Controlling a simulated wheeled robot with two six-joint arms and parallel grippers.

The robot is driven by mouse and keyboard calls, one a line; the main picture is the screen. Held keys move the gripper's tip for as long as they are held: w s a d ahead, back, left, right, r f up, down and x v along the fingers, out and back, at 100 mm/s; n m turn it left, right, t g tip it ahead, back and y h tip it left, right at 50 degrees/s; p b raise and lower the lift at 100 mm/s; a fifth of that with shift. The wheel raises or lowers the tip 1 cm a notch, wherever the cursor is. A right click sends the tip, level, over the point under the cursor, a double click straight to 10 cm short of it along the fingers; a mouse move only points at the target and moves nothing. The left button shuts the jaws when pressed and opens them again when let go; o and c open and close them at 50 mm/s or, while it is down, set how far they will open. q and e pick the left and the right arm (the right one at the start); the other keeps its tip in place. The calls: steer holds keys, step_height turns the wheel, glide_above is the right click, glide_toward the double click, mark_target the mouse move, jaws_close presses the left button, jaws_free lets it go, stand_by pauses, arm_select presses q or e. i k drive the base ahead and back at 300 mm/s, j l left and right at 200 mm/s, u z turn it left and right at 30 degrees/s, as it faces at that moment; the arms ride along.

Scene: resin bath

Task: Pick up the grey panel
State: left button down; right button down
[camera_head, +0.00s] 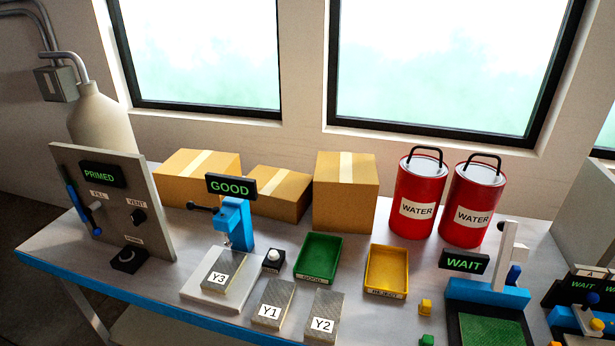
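Several things here are grey and flat. Grey block Y3 (231,263) lies on the white base of a blue press under a GOOD display. Grey blocks Y1 (278,293) and Y2 (326,303) lie side by side on the table in front of it. A large upright grey board (133,187) stands at the table's left end, with a PRIMED display, a blue-handled lever, a VENT knob and labels. I cannot tell which of these is the grey panel. Neither of my grippers is in view, and nothing is seen holding any of these pieces.
A green tray (337,263) and yellow tray (404,278) lie mid-table. Two red WATER cans (417,190) and cardboard boxes (347,205) stand behind. A blue device (487,294) with a WAIT display is at right. Small yellow and green cubes lie near it.

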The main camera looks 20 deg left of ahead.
mark_target(219, 279)
steer(key=u, duration=1.25)
